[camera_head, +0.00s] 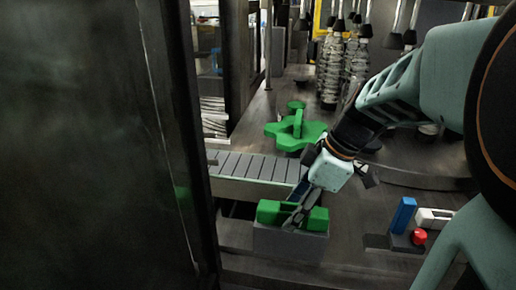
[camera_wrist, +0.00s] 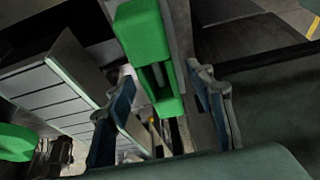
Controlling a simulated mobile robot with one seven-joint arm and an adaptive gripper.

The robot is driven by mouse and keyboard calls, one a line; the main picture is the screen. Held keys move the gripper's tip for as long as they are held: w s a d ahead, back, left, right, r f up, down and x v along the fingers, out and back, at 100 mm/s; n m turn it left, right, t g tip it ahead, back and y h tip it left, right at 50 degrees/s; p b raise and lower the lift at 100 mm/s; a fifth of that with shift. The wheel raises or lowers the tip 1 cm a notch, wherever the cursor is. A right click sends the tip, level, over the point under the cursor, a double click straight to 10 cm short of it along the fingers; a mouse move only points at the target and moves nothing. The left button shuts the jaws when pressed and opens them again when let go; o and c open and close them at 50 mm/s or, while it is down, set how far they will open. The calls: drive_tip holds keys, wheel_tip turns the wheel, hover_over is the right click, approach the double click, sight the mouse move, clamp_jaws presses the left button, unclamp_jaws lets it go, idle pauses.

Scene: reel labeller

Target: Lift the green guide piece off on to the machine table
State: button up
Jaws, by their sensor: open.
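The green guide piece (camera_head: 270,211) sits on top of a grey block (camera_head: 289,243) at the front of the machine table (camera_head: 345,225). My gripper (camera_head: 301,214) is at the guide piece from above and hides part of its middle. In the wrist view the guide piece (camera_wrist: 143,35) runs between the two blue-grey fingers of my open gripper (camera_wrist: 160,80). A gap shows between the piece and the left finger.
A slatted conveyor (camera_head: 250,166) runs behind the block. A green star wheel (camera_head: 296,131) stands behind that, with clear bottles (camera_head: 332,75) further back. A blue block (camera_head: 403,214) and red button (camera_head: 419,237) are at right. A dark panel (camera_head: 90,150) fills the left.

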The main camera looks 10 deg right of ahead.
drive_tip(key=shift+a+f, duration=0.1)
drive_tip(key=shift+f, duration=0.3)
drive_tip(key=shift+c, duration=0.3)
drive_tip(key=shift+w, duration=0.1)
clamp_jaws()
drive_tip(key=shift+r, duration=0.15)
